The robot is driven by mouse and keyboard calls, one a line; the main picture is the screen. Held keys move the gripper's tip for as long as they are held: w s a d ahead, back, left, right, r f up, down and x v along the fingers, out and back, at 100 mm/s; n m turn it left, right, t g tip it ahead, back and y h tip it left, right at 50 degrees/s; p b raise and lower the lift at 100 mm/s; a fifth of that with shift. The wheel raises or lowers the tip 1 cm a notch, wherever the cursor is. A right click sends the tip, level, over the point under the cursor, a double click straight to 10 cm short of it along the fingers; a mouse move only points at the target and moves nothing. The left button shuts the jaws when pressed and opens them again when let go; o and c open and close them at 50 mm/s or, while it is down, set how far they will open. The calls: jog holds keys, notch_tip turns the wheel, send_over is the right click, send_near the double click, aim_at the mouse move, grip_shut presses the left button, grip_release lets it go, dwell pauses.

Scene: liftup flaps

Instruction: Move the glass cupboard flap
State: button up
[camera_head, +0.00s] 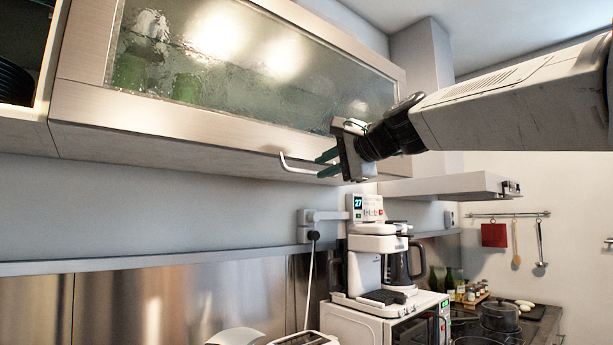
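The glass cupboard flap (240,55) is a wide textured glass pane in a light brushed frame, high on the wall. It looks closed, lying flush with the cupboard front. A thin pale bar handle (290,165) sticks out at its lower edge, and its right part is hidden behind my gripper. My gripper (326,164) is at this handle, reaching in from the right, with its two green fingers pointing left. The fingers show a gap between them and look open. Whether the bar lies between them or touches the lower one, I cannot tell.
Below stand a white coffee machine (368,262) and a white microwave (395,325). A small shelf or hood (445,186) juts out at the right, under my arm. An open compartment (22,50) is at the far left.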

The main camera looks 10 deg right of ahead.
aim_at(313, 172)
jog(key=x, duration=0.6)
jog(key=shift+w+a+f, duration=0.1)
jog(key=shift+w+a, duration=0.1)
jog(key=shift+w, duration=0.1)
grip_shut()
